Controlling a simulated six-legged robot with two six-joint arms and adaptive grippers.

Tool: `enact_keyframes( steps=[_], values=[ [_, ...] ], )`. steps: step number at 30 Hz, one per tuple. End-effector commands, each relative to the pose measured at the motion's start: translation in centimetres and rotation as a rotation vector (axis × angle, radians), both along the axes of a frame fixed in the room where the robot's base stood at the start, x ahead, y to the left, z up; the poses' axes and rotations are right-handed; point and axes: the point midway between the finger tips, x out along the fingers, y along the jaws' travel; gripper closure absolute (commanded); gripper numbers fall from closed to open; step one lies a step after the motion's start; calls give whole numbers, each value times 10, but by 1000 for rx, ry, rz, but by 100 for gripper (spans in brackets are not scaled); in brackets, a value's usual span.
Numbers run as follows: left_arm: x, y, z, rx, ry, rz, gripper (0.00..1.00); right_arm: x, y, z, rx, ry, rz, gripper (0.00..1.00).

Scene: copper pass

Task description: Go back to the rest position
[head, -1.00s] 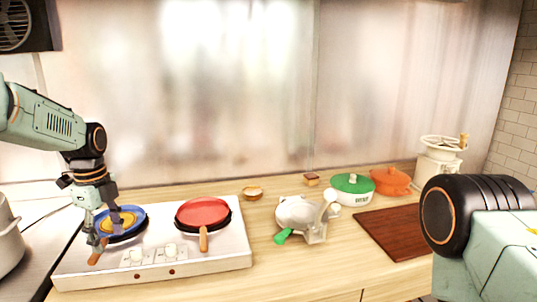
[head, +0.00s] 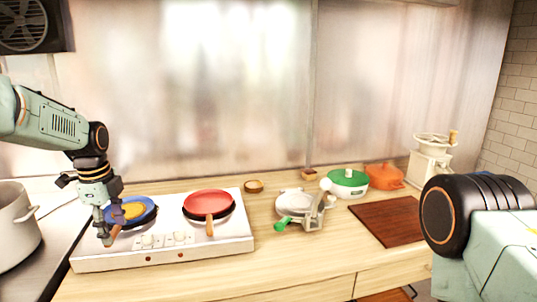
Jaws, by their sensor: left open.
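My left gripper (head: 104,222) hangs from the arm at the left and points down, open, at the handle side of the blue pan (head: 143,219). The blue pan sits on the left of the white two-burner stove (head: 205,250) with a round yellow-orange food (head: 133,210) in it. Its brown handle (head: 109,238) shows by the fingers; I cannot tell whether they touch it. The red pan (head: 210,200) sits on the right burner, its handle toward me. Of my right arm only a dark joint and pale green link show at the right; its gripper is out of view.
A grey pot (head: 14,230) stands at the far left. Right of the stove are a silver press with a green handle (head: 300,206), a green-lidded pot (head: 347,183), an orange pot (head: 384,176), a brown board (head: 390,221) and a cream grinder (head: 430,160). The front counter is clear.

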Motion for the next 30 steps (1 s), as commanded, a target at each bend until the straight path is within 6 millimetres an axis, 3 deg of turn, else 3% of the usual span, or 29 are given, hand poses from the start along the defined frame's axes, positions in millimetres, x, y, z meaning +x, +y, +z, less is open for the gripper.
enact_keyframes(
  steps=[8, 11, 14, 20, 24, 30],
  values=[
    [23, -12, -24, -65, -163, 319, 46, 0, 0, 0, 0, 0, 0, 60],
    [23, -25, -50, -120, -223, 483, 46, 0, 0, -3, 0, 0, 0, 60],
    [12, -42, -93, -189, -263, 668, 46, 0, 0, -11, 0, 0, 0, 60],
    [-43, -79, -194, -316, -282, 1031, 46, 0, 0, -36, 0, 0, 0, 60],
    [-104, -100, -261, -371, -257, 1254, 46, 0, 0, -56, 0, 0, 0, 60],
    [-209, -121, -337, -377, -192, 1497, 46, 0, 0, -87, 0, 0, 0, 60]
  ],
)
